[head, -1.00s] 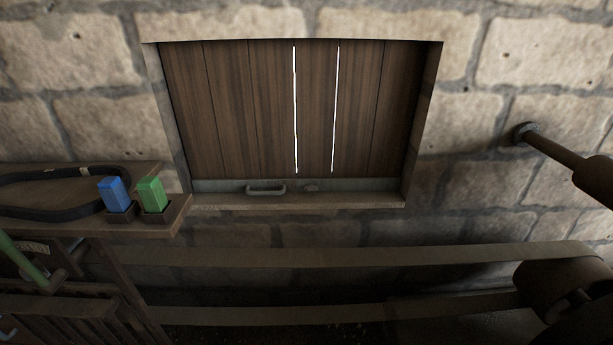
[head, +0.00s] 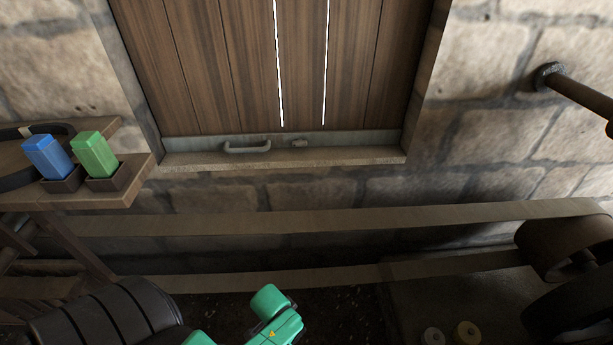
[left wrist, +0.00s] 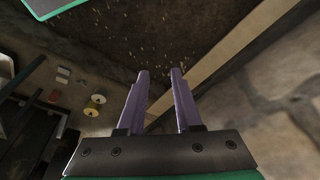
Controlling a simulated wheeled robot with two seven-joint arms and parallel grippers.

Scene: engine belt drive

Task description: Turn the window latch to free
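The window's wooden plank shutter (head: 230,70) fills the top middle of the head view, with bright light through two gaps. A grey rail (head: 350,142) runs along its bottom. A bar handle (head: 247,147) and a small latch-like piece (head: 299,143) sit on this rail, apart from each other. My left gripper (left wrist: 160,72) shows in the left wrist view with two purple fingers apart and nothing between them. Part of a black and green arm of mine is at the bottom of the head view, well below the window. My right gripper is not in view.
A flat belt (head: 330,219) runs below the sill (head: 290,159) to a drum (head: 568,245) at right. A wooden shelf (head: 128,180) at left holds a blue block (head: 47,157) and a green block (head: 95,154). A pipe (head: 582,98) juts out at right. Spools (left wrist: 95,105) lie on the floor.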

